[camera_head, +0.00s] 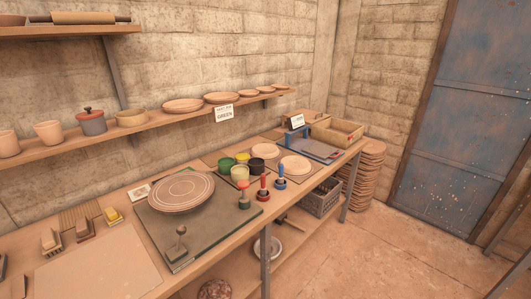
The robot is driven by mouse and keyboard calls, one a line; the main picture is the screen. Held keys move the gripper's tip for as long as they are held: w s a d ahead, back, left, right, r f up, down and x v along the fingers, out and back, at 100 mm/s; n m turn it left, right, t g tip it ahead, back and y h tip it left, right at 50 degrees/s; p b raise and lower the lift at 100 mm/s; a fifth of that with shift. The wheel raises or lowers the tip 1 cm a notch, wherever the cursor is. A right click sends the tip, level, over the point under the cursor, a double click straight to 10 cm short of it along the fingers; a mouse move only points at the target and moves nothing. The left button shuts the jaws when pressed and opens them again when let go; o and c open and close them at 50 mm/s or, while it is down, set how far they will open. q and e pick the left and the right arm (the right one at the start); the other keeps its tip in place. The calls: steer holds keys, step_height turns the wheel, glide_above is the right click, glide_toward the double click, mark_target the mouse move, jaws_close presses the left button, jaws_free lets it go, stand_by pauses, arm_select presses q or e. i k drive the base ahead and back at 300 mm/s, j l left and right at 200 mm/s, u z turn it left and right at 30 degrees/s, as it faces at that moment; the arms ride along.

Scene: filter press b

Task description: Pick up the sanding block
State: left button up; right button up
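Several small blocks sit in a row at the left end of the workbench. Neither of my grippers shows in the head view.
The workbench (215,257) carries a dark board with a round plate (180,192), a knobbed handle tool (181,244), paint pots (240,173) and handled stamps (263,188). A shelf (150,127) with bowls hangs above. Open floor (395,245) lies at the right.

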mark_target(85, 228)
steer(key=u, duration=0.4)
steer(key=k+u, duration=0.1)
steer(key=u, duration=0.65)
steer(key=j+u, duration=0.15)
steer(key=u, duration=0.2)
steer(key=z, duration=1.3)
steer(key=u, duration=1.15)
steer(key=k, duration=0.05)
